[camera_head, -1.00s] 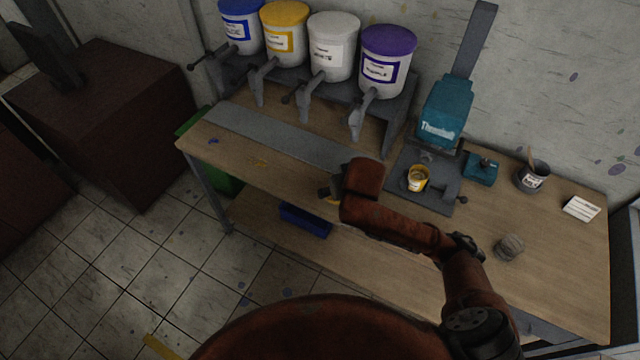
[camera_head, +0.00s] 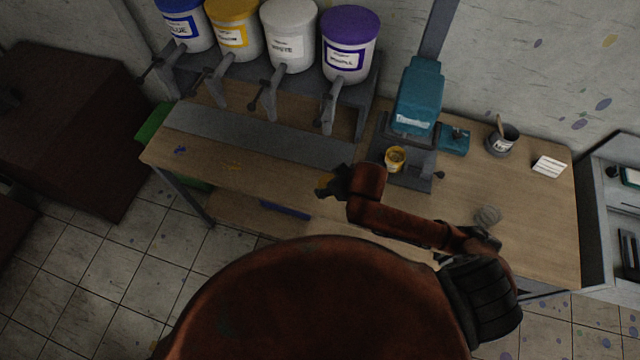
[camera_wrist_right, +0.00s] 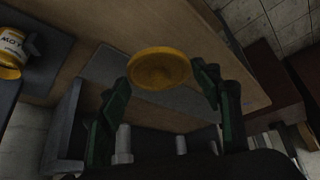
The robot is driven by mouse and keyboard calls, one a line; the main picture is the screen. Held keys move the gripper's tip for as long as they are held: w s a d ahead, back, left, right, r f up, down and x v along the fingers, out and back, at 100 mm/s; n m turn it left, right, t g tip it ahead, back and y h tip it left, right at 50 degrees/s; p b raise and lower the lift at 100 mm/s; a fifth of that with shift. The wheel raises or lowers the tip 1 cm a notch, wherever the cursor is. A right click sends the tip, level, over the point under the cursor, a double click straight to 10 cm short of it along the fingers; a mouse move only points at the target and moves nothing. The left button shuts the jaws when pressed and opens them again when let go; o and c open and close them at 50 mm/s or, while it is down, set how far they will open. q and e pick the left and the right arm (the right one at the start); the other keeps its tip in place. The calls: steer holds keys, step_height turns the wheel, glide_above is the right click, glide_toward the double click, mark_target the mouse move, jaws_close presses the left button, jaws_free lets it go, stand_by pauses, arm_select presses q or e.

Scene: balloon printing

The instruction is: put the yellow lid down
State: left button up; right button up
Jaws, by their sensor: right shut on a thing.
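The yellow lid (camera_wrist_right: 160,67) is a round, shallow disc held between the green fingers of my right gripper (camera_wrist_right: 162,88) in the right wrist view. My left gripper is out of view.
A yellow cup (camera_head: 395,158) stands on the base of the teal machine (camera_head: 418,97), right of my gripper. Several paint buckets (camera_head: 289,38) stand on a rack at the back. A grey strip (camera_head: 262,136) lies before it.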

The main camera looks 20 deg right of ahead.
mark_target(322, 184)
steer(key=s+a+n+y+p, duration=0.1)
steer(key=s+a+n+p, duration=0.2)
steer(key=s, duration=0.4)
steer(key=shift+y, duration=0.3)
steer(key=w+f, duration=0.3)
steer(key=w, duration=0.1)
steer(key=w+d+f+p, duration=0.1)
steer(key=w+f, duration=0.2)
steer(key=w, duration=0.1)
steer(key=w+f, duration=0.3)
steer(key=w, duration=0.1)
steer(key=shift+d+p, duration=0.2)
steer(key=shift+p, duration=0.2)
steer(key=shift+w+d+f, duration=0.1)
steer(key=shift+w+f, duration=0.3)
steer(key=shift+f, duration=0.05)
step_height(322, 184, down, 3)
steer(key=shift+w+p, duration=0.1)
steer(key=shift+p, duration=0.3)
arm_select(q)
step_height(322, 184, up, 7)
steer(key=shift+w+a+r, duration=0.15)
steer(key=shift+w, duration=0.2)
arm_select(e)
steer(key=shift+f, duration=0.2)
steer(key=shift+f, duration=0.5)
